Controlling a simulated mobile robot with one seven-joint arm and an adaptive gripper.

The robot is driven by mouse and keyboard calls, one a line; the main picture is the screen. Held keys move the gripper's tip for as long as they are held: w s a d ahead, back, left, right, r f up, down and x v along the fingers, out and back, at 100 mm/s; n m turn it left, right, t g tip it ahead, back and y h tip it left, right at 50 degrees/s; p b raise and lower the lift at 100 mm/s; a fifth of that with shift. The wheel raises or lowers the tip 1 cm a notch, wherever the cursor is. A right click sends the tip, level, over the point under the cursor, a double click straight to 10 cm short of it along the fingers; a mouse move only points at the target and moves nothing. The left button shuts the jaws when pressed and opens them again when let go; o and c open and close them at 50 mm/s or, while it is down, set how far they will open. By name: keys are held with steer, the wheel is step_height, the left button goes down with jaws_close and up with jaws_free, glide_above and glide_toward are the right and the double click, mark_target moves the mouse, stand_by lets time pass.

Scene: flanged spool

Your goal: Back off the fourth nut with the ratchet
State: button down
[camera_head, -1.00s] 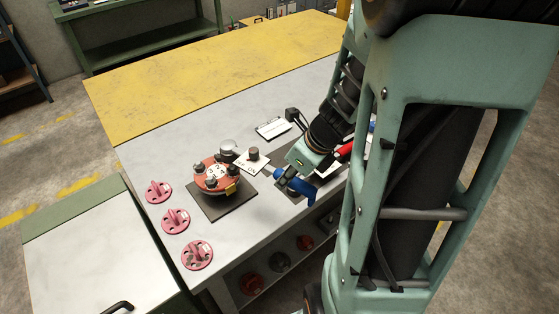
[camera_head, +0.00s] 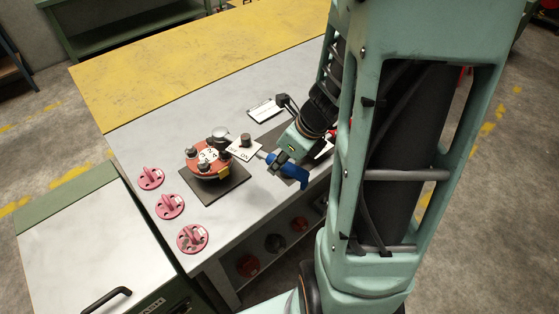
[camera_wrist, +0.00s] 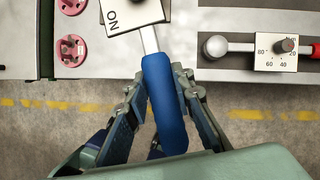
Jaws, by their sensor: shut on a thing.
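The orange-red flanged spool (camera_head: 207,166) stands on a dark square mat (camera_head: 222,197) on the bench. Dark nuts or studs show around its top; which is the fourth I cannot tell. My gripper (camera_head: 275,160) is to the right of the spool, shut on the ratchet's blue handle (camera_head: 291,170). In the wrist view, the blue handle (camera_wrist: 165,105) lies between the fingers of my gripper (camera_wrist: 160,88), with a bare metal shank ahead of it. The ratchet's white head (camera_head: 245,149), marked ON, has a dark knob and lies close to the spool's right side. Whether it touches a nut I cannot tell.
Three pink flanged pieces (camera_head: 170,207) line the bench's left edge. A second tool with a white dial box (camera_wrist: 276,54) and round metal end lies right in the wrist view. The yellow bench part (camera_head: 190,65) is clear.

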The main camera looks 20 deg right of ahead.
steer(key=shift+f, duration=0.1)
steer(key=shift+f+b, duration=2.2)
steer(key=shift+f, duration=0.1)
steer(key=shift+w, duration=0.1)
steer(key=shift+w+d+n+g+y, duration=0.15)
steer(key=shift+w+d+n+y, duration=0.05)
steer(key=shift+w+d+n, duration=0.55)
steer(key=shift+w+d+n+g+y, duration=0.2)
steer(key=shift+w+d+n, duration=0.3)
steer(key=shift+d, duration=0.4)
steer(key=w+d+n, duration=0.2)
steer(key=w, duration=0.1)
steer(key=shift+w+d+g+y, duration=0.15)
steer(key=shift+d+g+y, duration=0.15)
steer(key=shift+g, duration=0.05)
